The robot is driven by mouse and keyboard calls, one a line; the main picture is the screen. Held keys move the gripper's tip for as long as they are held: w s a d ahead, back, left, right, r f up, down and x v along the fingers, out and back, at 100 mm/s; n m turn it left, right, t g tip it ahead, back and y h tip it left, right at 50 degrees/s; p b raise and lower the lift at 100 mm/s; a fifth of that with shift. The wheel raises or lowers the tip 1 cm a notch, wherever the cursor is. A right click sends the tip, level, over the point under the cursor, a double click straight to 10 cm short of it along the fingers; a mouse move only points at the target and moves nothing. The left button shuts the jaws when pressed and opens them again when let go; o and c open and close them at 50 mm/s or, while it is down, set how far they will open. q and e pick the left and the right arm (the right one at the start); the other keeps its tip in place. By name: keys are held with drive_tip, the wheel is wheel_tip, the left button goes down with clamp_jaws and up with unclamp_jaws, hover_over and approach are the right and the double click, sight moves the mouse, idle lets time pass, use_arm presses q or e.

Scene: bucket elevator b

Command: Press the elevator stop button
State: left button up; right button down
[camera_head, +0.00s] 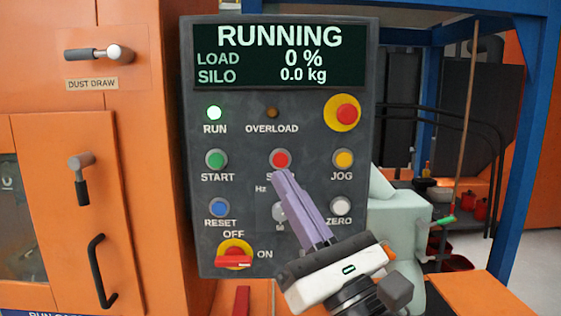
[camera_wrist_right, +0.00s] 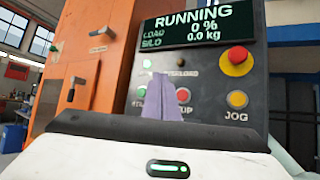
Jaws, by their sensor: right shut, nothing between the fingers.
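The control panel (camera_head: 310,120) stands upright ahead, its screen (camera_head: 280,52) reading RUNNING, LOAD 0 %, SILO 0.0 kg. The red stop button (camera_head: 280,159) is in the middle of the panel, its label partly hidden by my right gripper. My right gripper (camera_head: 286,177) is shut and empty, its purple fingers pointing up at the panel just below the stop button in the head view. My left gripper is not in view.
The green start button (camera_head: 216,159) and yellow jog button (camera_head: 343,159) flank the stop button. A red emergency button (camera_head: 346,113) is above right, and a red switch (camera_head: 234,256) is low left. The RUN lamp (camera_head: 213,113) glows green. Orange cabinets (camera_head: 150,150) stand left; a blue frame (camera_head: 520,130) stands right.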

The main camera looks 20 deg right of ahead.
approach(280, 160)
drive_tip(key=w+a+r, duration=0.2)
drive_tip(key=w+r, duration=0.1)
drive_tip(key=r, duration=0.1)
drive_tip(key=shift+a+r+b, duration=0.25)
drive_tip(key=shift+r+b, duration=0.1)
drive_tip(key=shift+b, duration=0.05)
drive_tip(key=shift+w, duration=0.2)
idle(1.8)
drive_tip(key=shift+w+d, duration=0.1)
drive_tip(key=shift+w, duration=0.2)
drive_tip(key=shift+w+d, duration=0.1)
drive_tip(key=shift+w, duration=0.25)
idle(0.6)
drive_tip(key=shift+s+a, duration=0.25)
drive_tip(key=shift+s, duration=0.55)
